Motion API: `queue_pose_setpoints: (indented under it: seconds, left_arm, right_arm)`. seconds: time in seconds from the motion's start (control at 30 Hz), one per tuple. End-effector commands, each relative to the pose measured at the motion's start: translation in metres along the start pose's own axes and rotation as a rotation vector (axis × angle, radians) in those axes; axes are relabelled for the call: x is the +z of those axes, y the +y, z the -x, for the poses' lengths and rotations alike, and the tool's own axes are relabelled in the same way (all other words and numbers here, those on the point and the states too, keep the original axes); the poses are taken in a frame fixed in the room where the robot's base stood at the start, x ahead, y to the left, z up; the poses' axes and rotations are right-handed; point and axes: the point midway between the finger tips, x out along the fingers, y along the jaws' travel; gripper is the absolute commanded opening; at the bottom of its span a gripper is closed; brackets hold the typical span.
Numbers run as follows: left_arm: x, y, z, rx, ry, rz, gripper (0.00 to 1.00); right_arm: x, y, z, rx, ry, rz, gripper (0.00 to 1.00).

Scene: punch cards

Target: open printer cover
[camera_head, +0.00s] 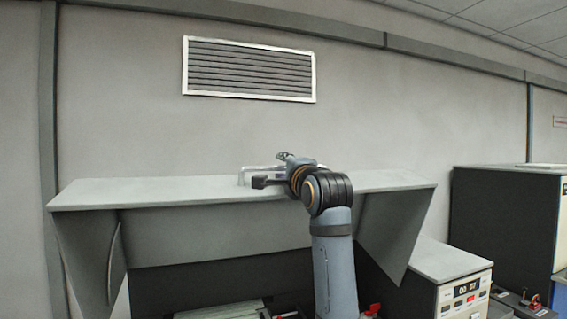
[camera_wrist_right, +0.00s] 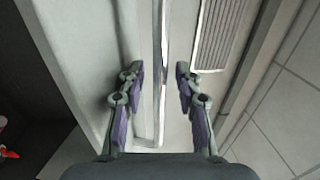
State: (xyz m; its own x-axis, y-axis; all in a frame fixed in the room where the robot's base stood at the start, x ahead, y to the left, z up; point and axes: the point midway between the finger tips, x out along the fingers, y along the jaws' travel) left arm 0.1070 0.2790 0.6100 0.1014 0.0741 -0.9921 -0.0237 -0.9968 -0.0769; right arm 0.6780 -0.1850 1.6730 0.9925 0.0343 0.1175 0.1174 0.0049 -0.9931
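The printer cover (camera_head: 215,238) is a wide grey hood in the head view, standing raised with a dark gap under its front panel. A pale handle (camera_head: 246,174) shows on its top edge, partly hidden by my right gripper (camera_head: 283,157). In the right wrist view, the two fingers of my right gripper (camera_wrist_right: 158,68) stand apart. A thin pale bar (camera_wrist_right: 161,110), which looks like the handle, runs between them with gaps on both sides. I cannot tell how deep it sits between them. My left gripper is in neither view.
A grey wall with a vent (camera_head: 249,70) stands behind the cover. A control box (camera_head: 462,297) with a display and buttons is at the lower right, beside a dark cabinet (camera_head: 500,215). Pale sheets (camera_head: 222,311) show below the cover.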

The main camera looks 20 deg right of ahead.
Motion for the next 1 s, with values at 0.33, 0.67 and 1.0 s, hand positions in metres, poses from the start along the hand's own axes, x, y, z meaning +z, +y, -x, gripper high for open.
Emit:
queue_pose_setpoints:
  seconds: [0.33,0.67,1.0]
  left_arm:
    - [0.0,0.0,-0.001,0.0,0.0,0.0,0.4]
    - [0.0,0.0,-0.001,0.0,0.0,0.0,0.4]
    - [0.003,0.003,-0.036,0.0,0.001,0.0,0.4]
  right_arm:
    - [0.0,0.001,0.0,0.0,0.0,0.0,0.11]
    - [0.0,0.001,0.0,0.001,0.0,0.0,0.0]
    - [0.0,0.031,0.011,-0.041,0.0,0.0,0.0]
